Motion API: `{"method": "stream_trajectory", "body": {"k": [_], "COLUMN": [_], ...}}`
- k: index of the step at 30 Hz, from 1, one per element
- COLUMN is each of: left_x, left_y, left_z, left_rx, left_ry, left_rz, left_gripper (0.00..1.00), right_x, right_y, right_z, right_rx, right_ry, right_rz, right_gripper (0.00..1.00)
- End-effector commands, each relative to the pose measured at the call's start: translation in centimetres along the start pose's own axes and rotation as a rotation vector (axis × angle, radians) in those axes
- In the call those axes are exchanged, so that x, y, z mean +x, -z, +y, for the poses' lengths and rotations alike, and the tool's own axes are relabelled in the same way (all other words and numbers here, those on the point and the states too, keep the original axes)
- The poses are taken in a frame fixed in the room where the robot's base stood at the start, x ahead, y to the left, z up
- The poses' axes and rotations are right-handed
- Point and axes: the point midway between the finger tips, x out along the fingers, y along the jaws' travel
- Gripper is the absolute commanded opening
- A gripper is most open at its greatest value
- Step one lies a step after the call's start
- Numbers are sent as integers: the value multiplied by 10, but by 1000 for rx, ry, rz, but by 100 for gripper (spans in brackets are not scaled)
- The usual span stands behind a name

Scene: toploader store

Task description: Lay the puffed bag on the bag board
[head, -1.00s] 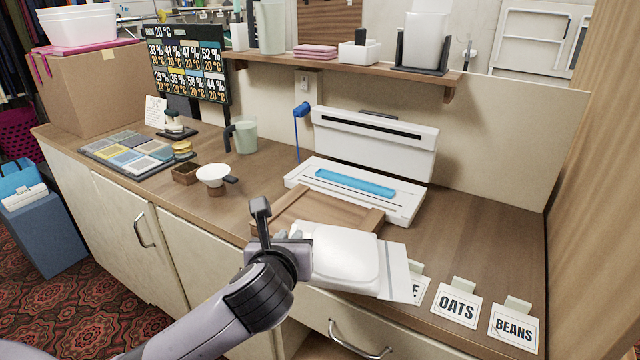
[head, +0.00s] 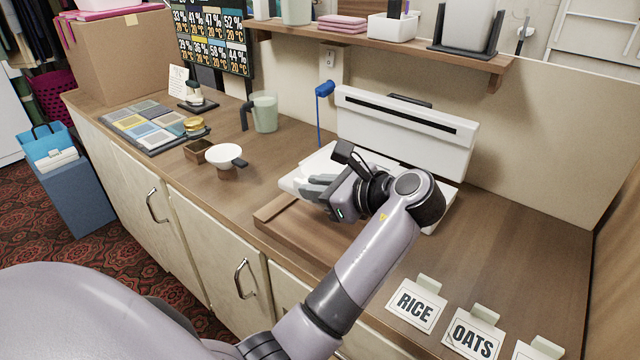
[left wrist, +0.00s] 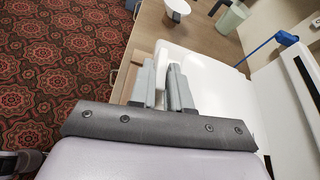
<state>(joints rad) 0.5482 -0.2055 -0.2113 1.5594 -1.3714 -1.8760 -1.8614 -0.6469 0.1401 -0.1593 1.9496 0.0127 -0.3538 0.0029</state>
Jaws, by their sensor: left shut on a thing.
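My left gripper (head: 318,190) is above the rear part of the wooden bag board (head: 300,231), in front of the white sealer (head: 405,132). It is shut on the white puffed bag (left wrist: 164,68), which shows between its fingers in the left wrist view (left wrist: 165,88). I cannot tell whether the bag touches the board. My right gripper is not in view.
Label cards reading RICE (head: 415,305) and OATS (head: 472,334) stand at the counter's front right. A shelf (head: 400,45) overhangs the back.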

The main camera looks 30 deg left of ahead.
Motion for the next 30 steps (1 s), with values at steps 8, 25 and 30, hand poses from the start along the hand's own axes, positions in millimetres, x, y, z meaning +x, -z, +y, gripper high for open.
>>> {"method": "stream_trajectory", "body": {"k": [8,25,30], "left_x": [1,17,21], "left_y": [1,39,49], "left_z": [0,8,10], "left_rx": [-1,-2,-3], "left_ry": [4,5,5], "left_rz": [-1,-2,-2], "left_gripper": [0,0,0], "right_x": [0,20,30], "right_y": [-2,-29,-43], "right_z": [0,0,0], "right_rx": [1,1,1], "right_ry": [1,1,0], "right_rz": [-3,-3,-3], "right_gripper": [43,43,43]}}
